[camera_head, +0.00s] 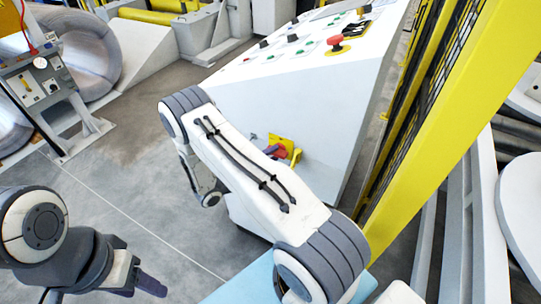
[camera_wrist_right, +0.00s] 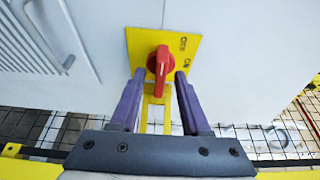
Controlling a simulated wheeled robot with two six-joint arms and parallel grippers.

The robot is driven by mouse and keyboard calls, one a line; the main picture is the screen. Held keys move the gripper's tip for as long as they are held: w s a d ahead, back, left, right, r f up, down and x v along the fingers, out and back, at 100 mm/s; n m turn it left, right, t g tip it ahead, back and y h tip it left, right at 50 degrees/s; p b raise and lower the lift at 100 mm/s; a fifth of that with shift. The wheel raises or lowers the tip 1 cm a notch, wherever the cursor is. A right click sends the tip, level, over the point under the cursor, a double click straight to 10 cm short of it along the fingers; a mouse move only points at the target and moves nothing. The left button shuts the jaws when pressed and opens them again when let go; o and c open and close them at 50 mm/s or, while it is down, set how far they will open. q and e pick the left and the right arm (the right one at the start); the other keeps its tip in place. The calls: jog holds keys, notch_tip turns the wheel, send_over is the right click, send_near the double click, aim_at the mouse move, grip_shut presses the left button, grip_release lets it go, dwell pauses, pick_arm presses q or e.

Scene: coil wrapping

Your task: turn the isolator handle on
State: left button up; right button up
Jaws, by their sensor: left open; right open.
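The red isolator handle (camera_wrist_right: 159,66) sits on a yellow plate (camera_wrist_right: 140,42) marked OFF and ON, on a pale cabinet face. In the right wrist view the handle stands roughly upright. My right gripper (camera_wrist_right: 159,75) is open, with one purple finger on each side of the handle's lower part and small gaps visible. In the head view the yellow plate (camera_head: 287,147) shows on the cabinet side, partly hidden by my right arm. My left gripper (camera_head: 145,284) is low at the left, empty and away from the cabinet.
The white control cabinet (camera_head: 310,105) has buttons and a red emergency knob (camera_head: 335,42) on its sloped top. A yellow post with mesh fence (camera_head: 455,125) stands close at its right. A grey control box (camera_head: 42,85) and a large coil (camera_head: 90,50) stand at left. Floor between is clear.

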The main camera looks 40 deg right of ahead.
grip_shut()
